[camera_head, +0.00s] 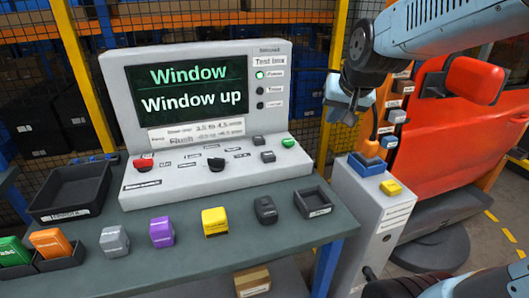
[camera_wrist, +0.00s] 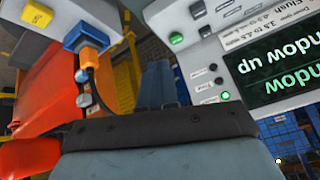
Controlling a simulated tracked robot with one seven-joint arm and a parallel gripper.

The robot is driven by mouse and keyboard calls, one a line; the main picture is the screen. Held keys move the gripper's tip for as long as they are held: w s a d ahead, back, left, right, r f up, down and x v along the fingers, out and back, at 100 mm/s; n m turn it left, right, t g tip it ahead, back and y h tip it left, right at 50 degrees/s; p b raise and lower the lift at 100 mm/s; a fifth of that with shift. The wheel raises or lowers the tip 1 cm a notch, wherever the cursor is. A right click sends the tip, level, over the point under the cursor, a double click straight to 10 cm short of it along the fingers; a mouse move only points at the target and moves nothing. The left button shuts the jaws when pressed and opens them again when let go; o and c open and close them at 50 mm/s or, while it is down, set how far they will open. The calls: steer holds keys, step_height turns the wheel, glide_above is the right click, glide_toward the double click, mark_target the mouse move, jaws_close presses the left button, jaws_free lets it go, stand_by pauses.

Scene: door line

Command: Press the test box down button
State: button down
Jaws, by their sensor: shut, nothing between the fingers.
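The test box (camera_head: 185,180) is a light grey console on the table, its screen (camera_head: 175,88) reading "Window" and "Window up". On its sloped panel two small dark square buttons, an upper one (camera_head: 258,141) and a lower one (camera_head: 268,156), sit near the green button (camera_head: 288,142). Their labels are too small to read, so I cannot tell which is down. My gripper (camera_head: 343,119) is shut and empty, in the air right of the console, apart from the buttons. In the wrist view the test box (camera_wrist: 210,65) appears upside down, with the green button (camera_wrist: 176,38) near the top.
A red button (camera_head: 143,162) and black knob (camera_head: 216,164) are on the panel. Coloured blocks, such as a yellow one (camera_head: 215,222), and trays stand on the table (camera_head: 190,265). A grey pedestal (camera_head: 370,215) with an orange plug (camera_head: 370,149) and a red car door (camera_head: 460,130) are at right.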

steer(key=w+a+f+m+y, duration=0.1)
steer(key=w+a+f, duration=0.3)
steer(key=w+a, duration=0.45)
steer(key=m+t+y, duration=0.1)
steer(key=m+t, duration=0.1)
glide_above(270, 155)
step_height(270, 155, down, 7)
steer(key=shift+s, duration=0.1)
steer(key=shift+f, duration=4.3)
steer(key=shift+f, duration=0.1)
steer(key=shift+f, duration=0.25)
